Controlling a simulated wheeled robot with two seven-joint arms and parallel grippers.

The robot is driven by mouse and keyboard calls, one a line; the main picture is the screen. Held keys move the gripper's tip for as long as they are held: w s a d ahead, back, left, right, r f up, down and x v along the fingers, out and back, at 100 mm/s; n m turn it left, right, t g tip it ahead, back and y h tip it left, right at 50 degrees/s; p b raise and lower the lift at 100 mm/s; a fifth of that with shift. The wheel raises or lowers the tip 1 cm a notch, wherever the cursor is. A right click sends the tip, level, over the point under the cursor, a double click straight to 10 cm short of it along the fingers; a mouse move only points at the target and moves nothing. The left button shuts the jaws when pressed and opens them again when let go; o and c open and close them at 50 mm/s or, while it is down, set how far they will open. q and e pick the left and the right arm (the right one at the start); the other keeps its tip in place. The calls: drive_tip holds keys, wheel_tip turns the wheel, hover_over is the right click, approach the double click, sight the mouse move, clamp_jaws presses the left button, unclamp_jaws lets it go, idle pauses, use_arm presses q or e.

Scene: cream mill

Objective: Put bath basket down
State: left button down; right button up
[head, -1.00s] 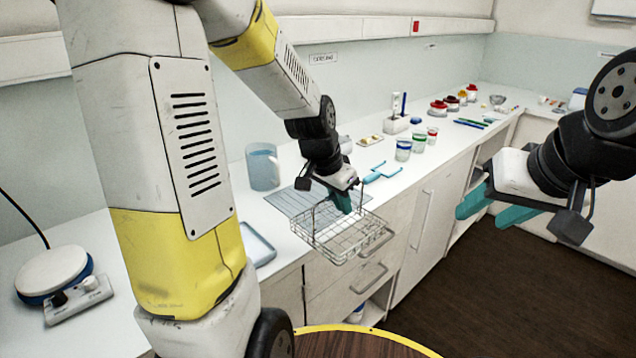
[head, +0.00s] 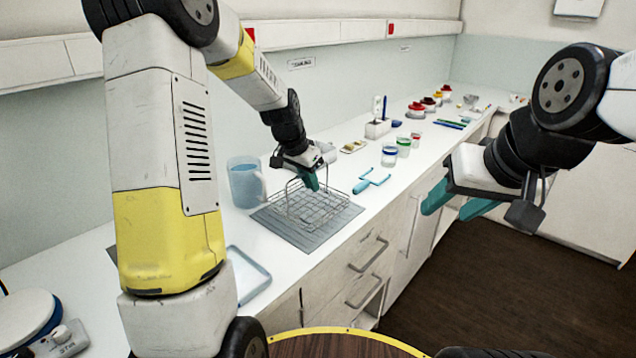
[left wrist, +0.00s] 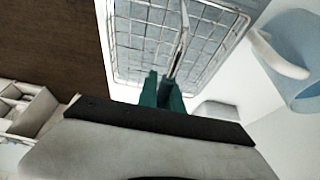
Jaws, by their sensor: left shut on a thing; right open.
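The bath basket (head: 318,208) is a wire basket with a tall loop handle, over the grey mat (head: 338,226) on the white counter. It looks level and low; I cannot tell whether its base touches the mat. My left gripper (head: 313,183) is shut on the basket's handle. In the left wrist view the teal fingers (left wrist: 162,92) close on the handle wire, with the basket's wire grid (left wrist: 150,45) beyond. My right gripper (head: 455,203) is open and empty, in the air at the right, away from the counter.
A blue pitcher (head: 245,182) stands close to the basket's left; it also shows in the left wrist view (left wrist: 298,75). A light blue tool (head: 371,181) lies to the right. Lidded jars (head: 390,156) stand farther back. A shallow tray (head: 248,275) lies nearer me.

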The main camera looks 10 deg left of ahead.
sight(314, 196)
use_arm(q)
drive_tip(key=w, duration=0.3)
drive_tip(key=shift+w+a+f, duration=0.1)
drive_tip(key=shift+a+f, duration=0.1)
drive_tip(key=shift+a, duration=0.05)
drive_tip(key=shift+f, duration=1.65)
drive_tip(key=c, duration=1.5)
unclamp_jaws()
drive_tip(key=shift+f, duration=0.1)
